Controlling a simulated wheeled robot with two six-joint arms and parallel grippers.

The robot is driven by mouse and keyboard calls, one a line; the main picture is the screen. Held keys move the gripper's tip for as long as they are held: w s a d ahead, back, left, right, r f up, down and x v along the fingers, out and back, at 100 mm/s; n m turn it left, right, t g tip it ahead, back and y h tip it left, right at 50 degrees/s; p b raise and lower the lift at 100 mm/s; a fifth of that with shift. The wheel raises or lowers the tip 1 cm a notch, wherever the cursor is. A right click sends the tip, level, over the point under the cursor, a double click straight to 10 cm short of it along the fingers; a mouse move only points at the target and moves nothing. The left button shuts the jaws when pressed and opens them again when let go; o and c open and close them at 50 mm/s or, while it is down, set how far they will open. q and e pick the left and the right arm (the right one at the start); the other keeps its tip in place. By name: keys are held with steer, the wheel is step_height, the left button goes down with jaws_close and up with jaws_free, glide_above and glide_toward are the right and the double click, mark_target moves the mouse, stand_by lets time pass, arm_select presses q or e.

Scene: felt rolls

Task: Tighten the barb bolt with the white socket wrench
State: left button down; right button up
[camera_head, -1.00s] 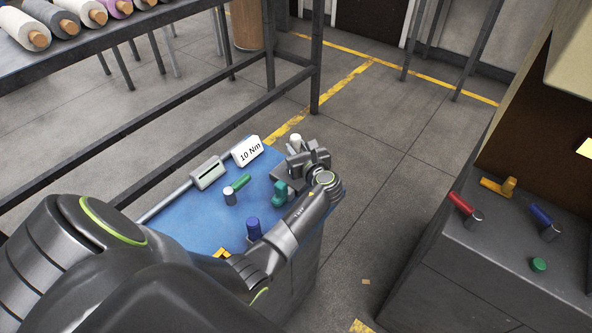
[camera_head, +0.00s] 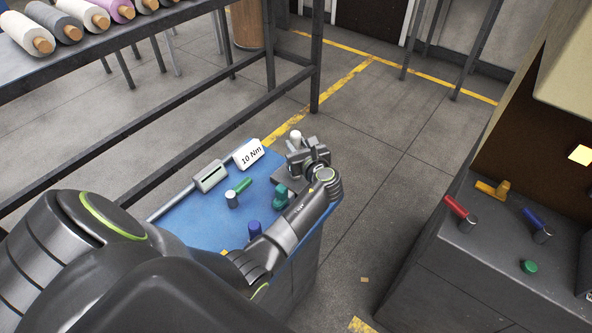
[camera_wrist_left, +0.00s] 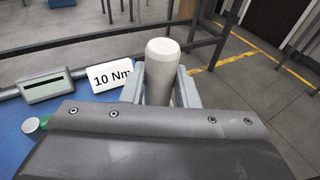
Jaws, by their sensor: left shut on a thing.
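My left gripper (camera_head: 300,152) is shut on a white, round-topped upright handle (camera_wrist_left: 162,75), seen between its two fingers in the left wrist view. Its white top (camera_head: 296,135) also shows in the head view, at the far right corner of the blue-topped bench (camera_head: 205,222). The handle looks like that of the white socket wrench; its lower end is hidden behind the gripper. I cannot make out the barb bolt. A dark grey block (camera_head: 284,178) shows beside the gripper, partly covered. My right gripper is not in view.
On the blue bench lie a torque bar with a "10 Nm" label (camera_head: 250,154), a green-handled tool (camera_head: 238,191), a teal tool (camera_head: 280,197) and a blue tool (camera_head: 254,230). A dark bench (camera_head: 440,255) at right holds red, blue, orange and green pieces.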

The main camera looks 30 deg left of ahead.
mark_target(294, 132)
arm_select(q)
steer(key=shift+r+p, duration=1.55)
steer(key=shift+r, duration=0.4)
